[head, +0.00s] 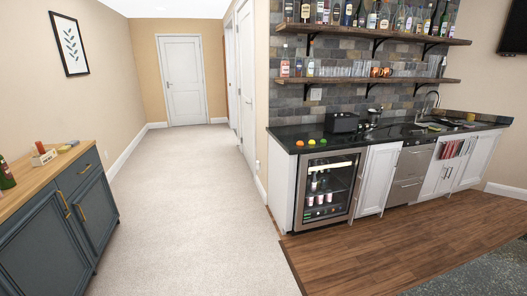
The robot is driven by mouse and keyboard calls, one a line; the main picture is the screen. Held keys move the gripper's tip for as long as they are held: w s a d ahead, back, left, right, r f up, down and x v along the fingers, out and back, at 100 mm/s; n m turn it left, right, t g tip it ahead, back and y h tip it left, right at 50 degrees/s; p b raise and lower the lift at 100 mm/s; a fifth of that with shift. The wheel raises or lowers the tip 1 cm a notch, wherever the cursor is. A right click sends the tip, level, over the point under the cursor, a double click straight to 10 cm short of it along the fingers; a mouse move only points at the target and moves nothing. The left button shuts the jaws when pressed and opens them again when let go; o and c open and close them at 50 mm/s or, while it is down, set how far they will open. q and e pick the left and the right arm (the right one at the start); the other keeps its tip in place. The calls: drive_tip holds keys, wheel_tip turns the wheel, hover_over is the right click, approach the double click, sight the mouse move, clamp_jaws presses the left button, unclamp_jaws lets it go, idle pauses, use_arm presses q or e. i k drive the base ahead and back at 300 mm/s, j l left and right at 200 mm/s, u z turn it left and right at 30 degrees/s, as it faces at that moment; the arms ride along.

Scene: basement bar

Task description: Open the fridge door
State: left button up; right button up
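The fridge (328,190) is a steel-framed undercounter unit with a glass door, at the left end of the dark bar counter in the head view. Its door looks shut. Through the glass I see bottles and several white and red cups on shelves. A vertical handle (357,188) seems to run along the right side of the door. The fridge stands well ahead and to the right of me. Neither of my grippers shows in the head view.
A blue-grey sideboard (62,215) with a wooden top stands close at left. The counter (375,136) holds a toaster and colored balls. White cabinets (378,179) adjoin the fridge. Carpet (195,220) and wooden floor (390,245) before the fridge are clear.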

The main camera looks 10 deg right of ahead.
sight(300, 225)
drive_tip(key=i+l+z, duration=0.1)
drive_tip(key=i+z, duration=0.25)
drive_tip(key=i, duration=0.2)
drive_tip(key=i+z, duration=0.3)
drive_tip(key=i, duration=0.3)
